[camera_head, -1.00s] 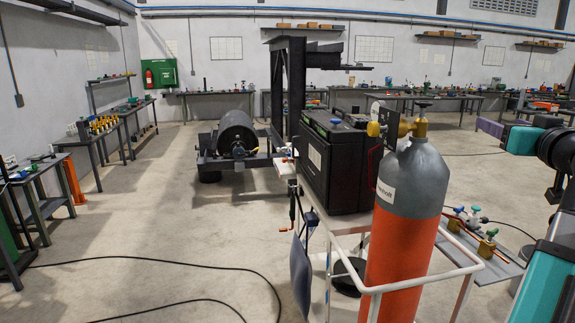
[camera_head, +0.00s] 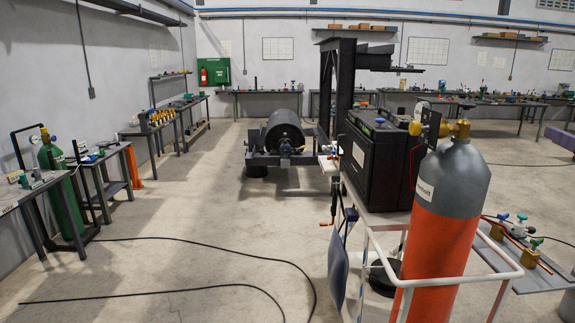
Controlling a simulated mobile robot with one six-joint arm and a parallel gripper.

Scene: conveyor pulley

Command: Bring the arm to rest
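My gripper is not in the head view, and no part of my arm shows clearly. The conveyor pulley (camera_head: 284,131) is a dark drum on a low frame on the floor in the middle distance. Its near end faces me. A tall dark steel frame (camera_head: 342,85) stands just to its right.
An orange and grey gas cylinder (camera_head: 448,215) stands close at the right on a white-railed cart (camera_head: 402,281), beside a black box-shaped machine (camera_head: 375,160). A green cylinder (camera_head: 62,188) and benches line the left wall. Black cables (camera_head: 225,246) cross the otherwise open floor.

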